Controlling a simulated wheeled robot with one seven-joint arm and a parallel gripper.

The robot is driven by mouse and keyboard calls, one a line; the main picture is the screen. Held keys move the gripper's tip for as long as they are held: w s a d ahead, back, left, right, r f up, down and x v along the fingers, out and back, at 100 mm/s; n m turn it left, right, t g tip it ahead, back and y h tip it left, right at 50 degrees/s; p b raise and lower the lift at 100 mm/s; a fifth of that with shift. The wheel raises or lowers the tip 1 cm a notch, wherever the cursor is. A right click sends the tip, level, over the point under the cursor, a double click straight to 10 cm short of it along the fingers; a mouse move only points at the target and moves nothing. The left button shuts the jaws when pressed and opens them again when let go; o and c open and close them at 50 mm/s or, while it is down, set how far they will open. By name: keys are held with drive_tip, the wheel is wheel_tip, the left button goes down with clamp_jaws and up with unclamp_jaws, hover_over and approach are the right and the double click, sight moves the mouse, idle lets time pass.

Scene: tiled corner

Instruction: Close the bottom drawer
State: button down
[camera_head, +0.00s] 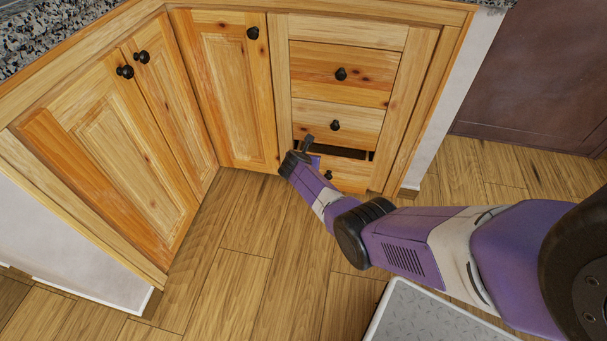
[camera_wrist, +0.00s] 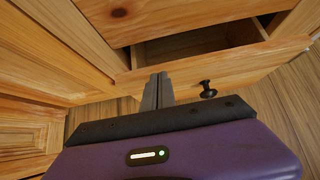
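The bottom drawer (camera_head: 350,172) of the wooden cabinet is partly open, with a dark gap above its front in the head view. In the wrist view the drawer front (camera_wrist: 240,66) stands out from the cabinet, and its inside shows empty where visible. Its round black knob (camera_wrist: 207,89) sits just right of my gripper. My gripper (camera_wrist: 158,78) has its fingers together, with nothing between them, close to the left part of the drawer front. I cannot tell whether they touch it. In the head view my gripper (camera_head: 308,142) is at the drawer's left end.
Two drawers above, the middle one (camera_head: 352,118) and the upper one (camera_head: 350,70), are shut. A cabinet door (camera_head: 228,90) to the left is shut, as are the doors on the left cabinet (camera_head: 110,140). The wooden floor (camera_head: 245,240) in front is clear.

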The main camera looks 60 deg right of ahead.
drive_tip(key=shift+w+d+f+b, duration=0.1)
drive_tip(key=shift+w+d+b, duration=0.1)
drive_tip(key=shift+d, duration=0.4)
drive_tip(key=shift+w+d+f+b, duration=0.1)
drive_tip(key=shift+w+d+b, duration=0.05)
drive_tip(key=shift+d, duration=0.4)
drive_tip(key=shift+r, duration=0.1)
